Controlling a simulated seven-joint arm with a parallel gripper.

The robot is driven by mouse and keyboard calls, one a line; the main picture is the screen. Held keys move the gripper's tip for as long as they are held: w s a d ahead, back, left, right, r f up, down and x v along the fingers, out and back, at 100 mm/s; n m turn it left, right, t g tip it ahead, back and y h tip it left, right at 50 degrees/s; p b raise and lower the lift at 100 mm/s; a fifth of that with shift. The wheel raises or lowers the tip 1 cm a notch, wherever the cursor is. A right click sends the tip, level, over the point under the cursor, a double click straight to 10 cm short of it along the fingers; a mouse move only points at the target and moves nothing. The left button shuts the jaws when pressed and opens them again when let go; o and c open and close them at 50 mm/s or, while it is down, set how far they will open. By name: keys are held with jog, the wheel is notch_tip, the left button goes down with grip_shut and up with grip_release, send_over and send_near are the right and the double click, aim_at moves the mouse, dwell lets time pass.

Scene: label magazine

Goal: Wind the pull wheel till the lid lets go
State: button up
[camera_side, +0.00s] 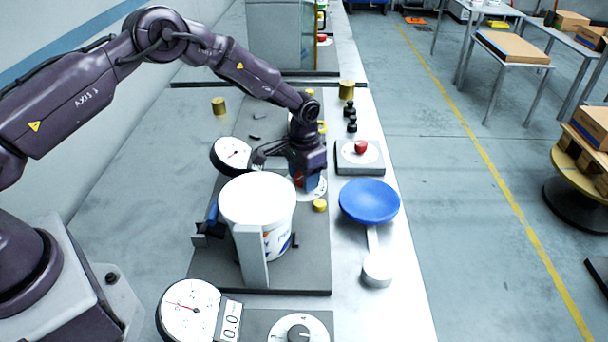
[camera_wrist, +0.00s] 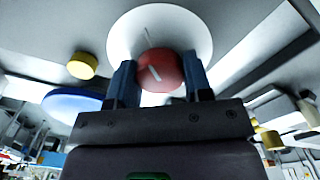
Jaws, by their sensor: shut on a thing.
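The pull wheel is a red knob (camera_wrist: 160,72) with a white mark, in front of a round white dial (camera_wrist: 195,25). My gripper (camera_wrist: 158,82) is shut on this red knob, one blue finger on each side. In the side view my gripper (camera_side: 307,184) points down at the dial, and the fingers hide most of the knob. A white tub (camera_side: 275,246) with a white lid (camera_side: 257,199) stands left of my gripper on a dark base plate. The lid sits flat on the tub; I cannot tell whether it is loose.
A round gauge (camera_side: 231,155) stands behind the tub. A second red knob (camera_side: 361,147) sits on a grey plate to the right. A blue dish (camera_side: 369,201), a small yellow cylinder (camera_side: 320,205) and another gauge (camera_side: 188,309) are nearby. The table's left side is mostly clear.

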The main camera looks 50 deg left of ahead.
jog(key=m, duration=0.5)
jog(key=o, duration=0.9)
notch_tip(320, 180, up, 13)
dwell(0.4)
